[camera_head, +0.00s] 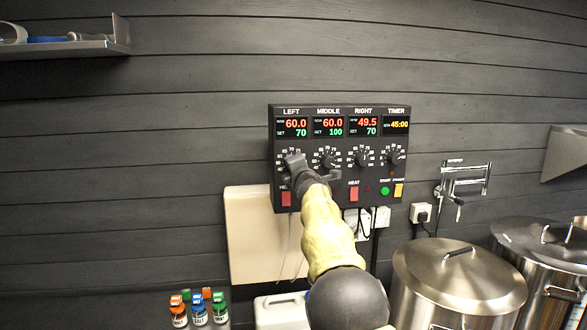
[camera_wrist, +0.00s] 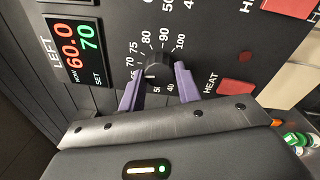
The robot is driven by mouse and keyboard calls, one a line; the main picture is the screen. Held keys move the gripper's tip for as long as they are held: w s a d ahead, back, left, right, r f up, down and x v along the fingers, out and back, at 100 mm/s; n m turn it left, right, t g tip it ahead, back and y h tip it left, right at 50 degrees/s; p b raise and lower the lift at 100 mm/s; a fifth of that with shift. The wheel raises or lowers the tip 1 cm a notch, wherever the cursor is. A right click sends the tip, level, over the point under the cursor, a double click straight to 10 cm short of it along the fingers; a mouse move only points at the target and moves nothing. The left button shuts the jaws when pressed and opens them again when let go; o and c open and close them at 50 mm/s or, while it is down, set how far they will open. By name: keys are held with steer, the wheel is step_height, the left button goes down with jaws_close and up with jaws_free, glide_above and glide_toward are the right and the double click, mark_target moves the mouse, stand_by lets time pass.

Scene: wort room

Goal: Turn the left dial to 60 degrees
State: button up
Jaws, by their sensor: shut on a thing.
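The dark control panel (camera_head: 340,195) is on the wall, with dials labelled LEFT, MIDDLE and RIGHT and a timer. The left dial (camera_wrist: 157,70) shows between my gripper's purple fingers in the wrist view, partly hidden by them. The left display (camera_head: 292,127) reads NOW 60.0 in red and SET 70 in green; it also shows in the wrist view (camera_wrist: 75,45). My gripper (camera_wrist: 159,76) is shut on the left dial's knob, one finger on each side.
The middle dial (camera_head: 328,161) and right dial (camera_head: 362,159) are close to the right. A red heat switch (camera_head: 286,198) is just below the left dial. Steel pots (camera_head: 455,275) stand at lower right, small bottles (camera_head: 199,310) at lower left.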

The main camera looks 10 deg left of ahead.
steer(key=shift+f+n+g, duration=0.1)
steer(key=shift+n+g, duration=0.05)
steer(key=shift+n, duration=2.45)
steer(key=shift+f+n+g, duration=0.1)
steer(key=shift+n+g, duration=0.05)
steer(key=shift+n, duration=2.45)
steer(key=o, duration=1)
steer(key=shift+r, duration=0.1)
steer(key=shift+d, duration=0.1)
steer(key=b+v, duration=1)
steer(key=v, duration=0.7)
steer(key=shift+s+d+b, duration=0.1)
steer(key=shift+b, duration=0.25)
